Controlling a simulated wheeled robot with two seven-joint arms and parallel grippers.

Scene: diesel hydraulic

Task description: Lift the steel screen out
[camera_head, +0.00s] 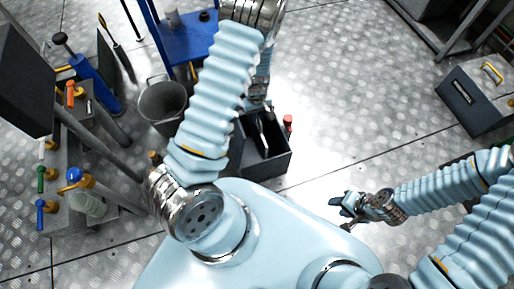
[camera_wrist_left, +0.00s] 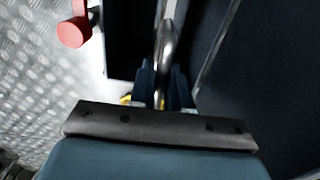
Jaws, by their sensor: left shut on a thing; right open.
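My left gripper (camera_wrist_left: 162,82) is shut on a shiny curved steel bar (camera_wrist_left: 167,42), which looks like the handle of the steel screen. The screen's body cannot be made out clearly. In the head view my left gripper (camera_head: 259,103) points down at the back of an open dark box (camera_head: 268,166), partly hidden by my own arm. A pale metal piece (camera_head: 265,131) shows inside the box below the gripper. I cannot tell whether it touches the floor of the box. My right gripper (camera_head: 348,205) is open and empty, low to the right of the box.
A red-topped part (camera_head: 288,120) stands at the box's right side and shows in the left wrist view (camera_wrist_left: 73,32). A grey bucket (camera_head: 163,104) and a blue cart (camera_head: 187,40) are left and behind. A dark case (camera_head: 470,100) lies far right. The floor between is clear.

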